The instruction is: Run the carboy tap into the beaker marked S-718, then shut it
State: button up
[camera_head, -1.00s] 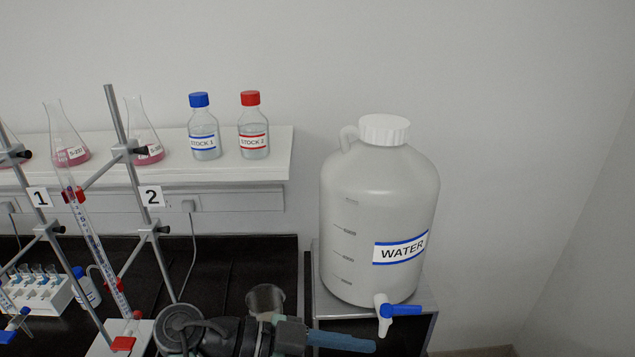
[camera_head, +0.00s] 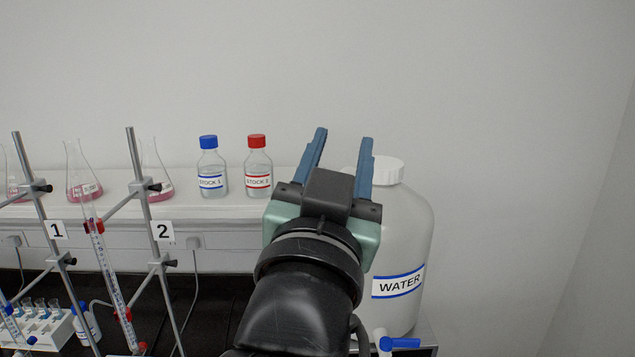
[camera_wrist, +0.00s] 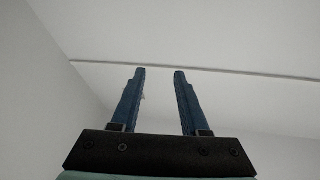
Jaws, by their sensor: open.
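The white carboy (camera_head: 408,235) labelled WATER stands on a grey stand at the right in the head view. Its tap with a blue lever (camera_head: 400,343) shows at the bottom edge; the lever points right. My gripper (camera_head: 343,140) is raised in front of the carboy's left side, fingers pointing up, open with nothing between them. In the wrist view the two blue fingers (camera_wrist: 158,72) are apart against bare wall and ceiling. My gripper and arm hide the carboy's left side. No beaker marked S-718 can be made out.
A shelf holds bottles STOCK 1 (camera_head: 211,172) and STOCK 2 (camera_head: 258,170) and flasks of pink liquid (camera_head: 84,180). Burette stands (camera_head: 150,230) and a white tube rack (camera_head: 45,328) stand at the left on the black bench. The wall space above is clear.

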aim_at(409, 345)
jog(key=shift+o, duration=0.6)
jog(key=s+a+r+n+t+y, duration=0.2)
jog(key=s+r+n+t+y, duration=0.2)
jog(key=s+r, duration=0.7)
jog(key=shift+s+t, duration=0.2)
jog(key=shift+t, duration=0.7)
jog(key=w+d+f+n+g+h, duration=0.15)
jog(key=w+f, duration=0.25)
jog(key=f, duration=0.4)
jog(key=w+d+f+n+g+h, duration=0.1)
jog(key=w+d+f+g+h, duration=0.2)
jog(key=f, duration=0.4)
jog(key=w+d+f+n+g+h, duration=0.15)
jog(key=w+f, duration=0.25)
jog(key=f, duration=0.4)
jog(key=s+d+f+n+g+h, duration=0.1)
jog(key=d+f+n+g, duration=0.3)
jog(key=f, duration=0.8)
jog(key=s+f+n+g+h, duration=0.15)
jog(key=f+n, duration=0.35)
jog(key=f, duration=0.7)
jog(key=shift+t+y, duration=0.25)
jog(key=shift+y, duration=0.1)
jog(key=p+x, duration=0.2)
jog(key=x, duration=1)
jog(key=shift+w, duration=0.2)
grip_shut()
